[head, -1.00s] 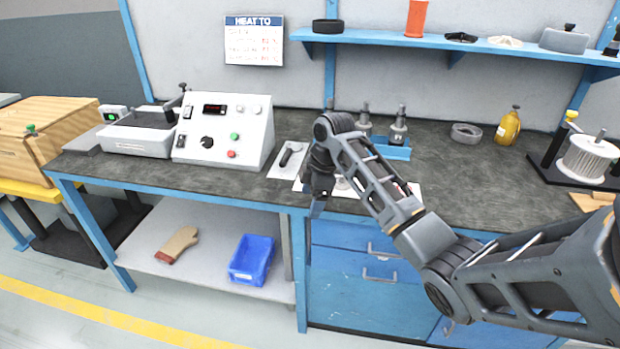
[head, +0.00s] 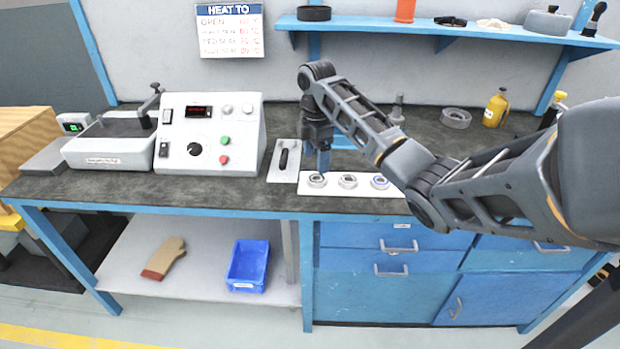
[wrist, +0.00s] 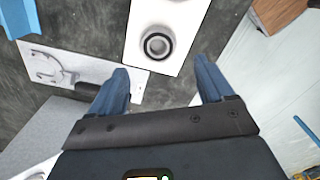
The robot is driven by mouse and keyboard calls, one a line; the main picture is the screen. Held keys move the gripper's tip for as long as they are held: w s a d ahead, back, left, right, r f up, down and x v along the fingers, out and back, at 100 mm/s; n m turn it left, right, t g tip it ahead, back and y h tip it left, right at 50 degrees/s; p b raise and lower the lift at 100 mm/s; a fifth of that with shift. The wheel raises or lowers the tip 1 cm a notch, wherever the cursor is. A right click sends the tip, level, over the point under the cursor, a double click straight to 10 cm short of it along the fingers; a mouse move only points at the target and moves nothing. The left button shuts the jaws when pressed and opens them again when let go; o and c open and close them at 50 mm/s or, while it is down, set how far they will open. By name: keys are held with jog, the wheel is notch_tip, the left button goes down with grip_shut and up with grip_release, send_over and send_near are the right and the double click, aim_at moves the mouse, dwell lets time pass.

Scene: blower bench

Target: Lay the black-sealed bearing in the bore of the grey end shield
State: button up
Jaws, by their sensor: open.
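Several ring-shaped bearings lie in a row on a white mat (head: 332,190) at the bench's front edge. The left one (head: 317,181) looks grey with a dark ring; the middle one (head: 347,181) looks grey, and the right one (head: 380,182) shows blue. In the wrist view a bearing with a dark ring (wrist: 157,44) lies on the white mat (wrist: 140,60), beyond my fingertips. My gripper (wrist: 162,70) is open and empty, pointing down by the mat's left end in the head view (head: 322,170). A grey ring-shaped part (head: 456,118), perhaps the end shield, lies at the back right.
A control box (head: 210,135) stands left on the bench, and a white plate with a black-handled tool (head: 284,160) lies beside the mat. A yellow bottle (head: 496,108) stands back right. A shelf (head: 440,36) runs above. Bare bench lies behind the mat.

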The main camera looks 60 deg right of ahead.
aim_at(322, 178)
jog(key=f, duration=0.4)
jog(key=f+p, duration=0.1)
jog(key=f, duration=0.1)
jog(key=shift+s+d+f, duration=0.2)
jog(key=shift+d+f, duration=0.05)
jog(key=shift+d, duration=0.15)
jog(key=shift+c, duration=0.3)
jog(key=c, duration=1.1)
